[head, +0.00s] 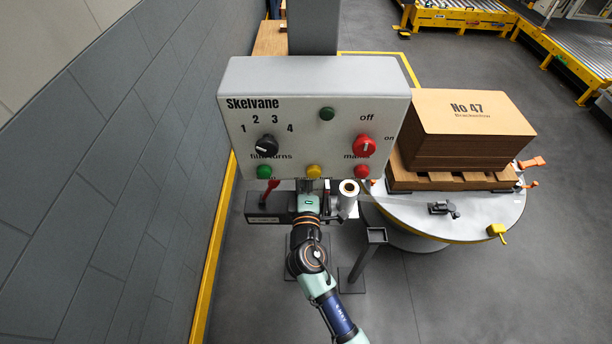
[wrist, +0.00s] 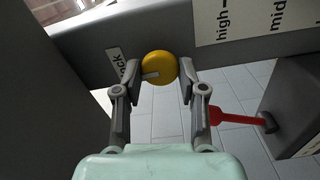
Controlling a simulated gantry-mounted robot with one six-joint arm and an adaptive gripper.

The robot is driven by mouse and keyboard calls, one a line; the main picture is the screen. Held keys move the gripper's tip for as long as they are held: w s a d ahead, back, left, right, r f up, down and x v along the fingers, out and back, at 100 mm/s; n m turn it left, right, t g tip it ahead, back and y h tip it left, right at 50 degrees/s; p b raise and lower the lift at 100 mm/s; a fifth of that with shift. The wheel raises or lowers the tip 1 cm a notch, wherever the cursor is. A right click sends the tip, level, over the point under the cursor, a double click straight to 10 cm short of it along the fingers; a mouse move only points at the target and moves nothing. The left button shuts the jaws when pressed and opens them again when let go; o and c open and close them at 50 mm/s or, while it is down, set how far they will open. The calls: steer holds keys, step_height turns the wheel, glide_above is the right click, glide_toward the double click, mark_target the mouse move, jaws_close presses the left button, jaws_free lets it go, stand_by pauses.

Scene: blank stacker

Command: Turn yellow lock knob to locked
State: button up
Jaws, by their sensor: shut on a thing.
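The yellow lock knob (wrist: 160,67) is a round disc with a pale grey mark at its left side, on a dark grey face. My gripper (wrist: 160,72) has a finger on each side of it and is shut on it. A white label (wrist: 117,65) left of the knob is partly covered by the left finger; only "ock" can be read. In the head view my gripper (head: 308,188) is just below the Skelvane control panel (head: 240,100), and I cannot make out the knob there.
A red lever (wrist: 235,117) stands close to the right finger; it also shows in the head view (head: 268,192). A white roll (head: 347,196) stands just right of my gripper. A round table (head: 420,212) with a stacked box (head: 470,125) is further right.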

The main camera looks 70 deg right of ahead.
steer(key=o, duration=1.1)
steer(key=shift+o, duration=0.2)
steer(key=shift+a, duration=0.1)
steer(key=v, duration=1.2)
